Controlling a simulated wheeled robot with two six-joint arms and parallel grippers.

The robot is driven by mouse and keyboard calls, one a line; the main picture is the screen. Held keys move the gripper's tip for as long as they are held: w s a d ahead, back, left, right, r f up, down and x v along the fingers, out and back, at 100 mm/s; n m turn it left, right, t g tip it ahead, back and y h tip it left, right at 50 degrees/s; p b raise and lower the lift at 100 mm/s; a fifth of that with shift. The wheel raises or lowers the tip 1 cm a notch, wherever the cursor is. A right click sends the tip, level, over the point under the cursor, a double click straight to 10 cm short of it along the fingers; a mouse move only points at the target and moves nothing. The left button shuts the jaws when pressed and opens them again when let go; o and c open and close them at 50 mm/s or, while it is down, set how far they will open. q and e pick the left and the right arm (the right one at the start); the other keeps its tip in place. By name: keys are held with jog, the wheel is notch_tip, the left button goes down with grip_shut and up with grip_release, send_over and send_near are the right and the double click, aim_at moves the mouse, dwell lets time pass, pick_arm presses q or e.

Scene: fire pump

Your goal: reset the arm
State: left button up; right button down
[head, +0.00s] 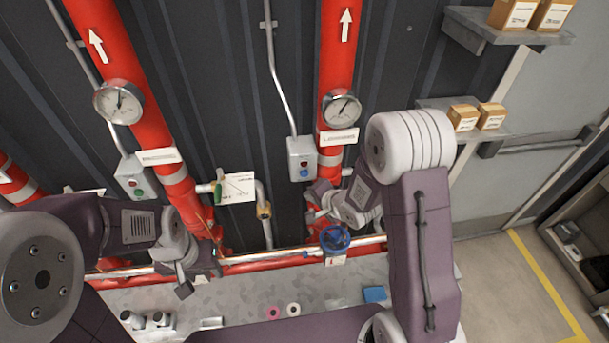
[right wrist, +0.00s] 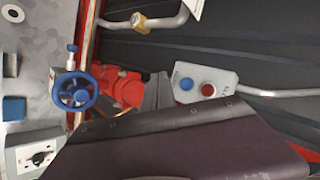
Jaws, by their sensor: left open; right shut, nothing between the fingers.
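My left gripper (head: 198,276) hangs open in front of the left red pipe (head: 150,130), above the grey bench. My right gripper (head: 318,202) is shut and empty. It is near the right red pipe (head: 338,75), below the grey button box (head: 302,158) and above the blue valve wheel (head: 335,238). In the right wrist view the blue wheel (right wrist: 74,91) is at the left and the button box (right wrist: 204,83), with a blue and a red button, is right of centre. My purple arm cover fills the lower part of that view.
Pressure gauges (head: 118,102) (head: 341,107) sit on the pipes. A second button box (head: 134,178) and a white card (head: 238,187) are at the left. The bench (head: 240,300) holds a pink ring (head: 274,312), a white ring (head: 293,309) and a blue block (head: 375,294). Open floor lies right.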

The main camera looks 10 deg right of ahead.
dwell(0.4)
jog(key=s+d+f+n+h+b, duration=0.25)
jog(key=d+f+b, duration=0.25)
jog(key=f+b, duration=0.9)
jog(key=s+d+f+n+g+h+b, duration=0.1)
jog(key=s+n+g+b, duration=0.3)
jog(key=s, duration=1.3)
jog(key=d+n+g, duration=0.1)
jog(key=n+g, duration=0.2)
jog(key=n, duration=0.1)
jog(key=shift+s+f+g+b, duration=0.25)
jog(key=shift+s+g+b, duration=0.05)
jog(key=shift+s+g, duration=0.1)
